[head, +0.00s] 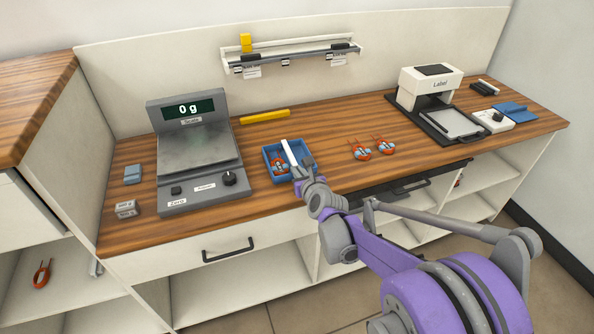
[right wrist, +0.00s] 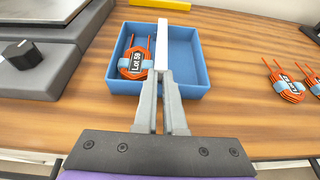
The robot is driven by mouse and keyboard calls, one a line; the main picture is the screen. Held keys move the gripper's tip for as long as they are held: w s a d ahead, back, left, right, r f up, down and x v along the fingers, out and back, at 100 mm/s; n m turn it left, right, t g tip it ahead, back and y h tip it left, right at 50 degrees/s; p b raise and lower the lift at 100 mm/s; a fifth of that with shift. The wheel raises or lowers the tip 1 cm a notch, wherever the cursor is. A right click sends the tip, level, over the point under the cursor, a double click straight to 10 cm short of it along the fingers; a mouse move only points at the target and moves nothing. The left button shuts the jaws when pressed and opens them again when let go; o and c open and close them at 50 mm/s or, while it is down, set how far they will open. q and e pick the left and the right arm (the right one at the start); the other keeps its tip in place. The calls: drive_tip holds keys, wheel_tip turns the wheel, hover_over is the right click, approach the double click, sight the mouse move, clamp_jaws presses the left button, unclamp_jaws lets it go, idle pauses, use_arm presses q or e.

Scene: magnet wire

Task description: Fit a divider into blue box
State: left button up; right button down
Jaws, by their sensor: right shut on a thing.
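The blue box (head: 267,164) sits on the wooden counter, right of the scale. It also shows in the right wrist view (right wrist: 193,82). My right gripper (head: 298,170) is shut on a white divider (head: 288,152), a thin flat strip that shows edge-on in the right wrist view (right wrist: 162,45). The divider is over the middle of the box, running front to back; I cannot tell whether it touches the floor. A bundle of orange wire (right wrist: 133,66) with a tag "Lot 59" lies in the left part of the box. The right part looks empty. My left gripper is not in view.
A scale (head: 190,150) reading "0 g" stands left of the box. Two orange wire bundles (head: 361,150) lie to the right. A yellow bar (head: 265,117) lies behind. A label printer (head: 432,90) stands further right. Bare counter lies between box and bundles.

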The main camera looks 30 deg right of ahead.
drive_tip(key=shift+s+a+f, duration=0.1)
drive_tip(key=shift+a+f, duration=0.15)
drive_tip(key=shift+f, duration=0.6)
drive_tip(key=c, duration=0.9)
unclamp_jaws()
drive_tip(key=r+p, duration=0.1)
drive_tip(key=r, duration=0.1)
drive_tip(key=r+p, duration=0.1)
drive_tip(key=r, duration=0.2)
drive_tip(key=r+p, duration=0.1)
drive_tip(key=r, duration=0.2)
drive_tip(key=shift+w+d, duration=0.25)
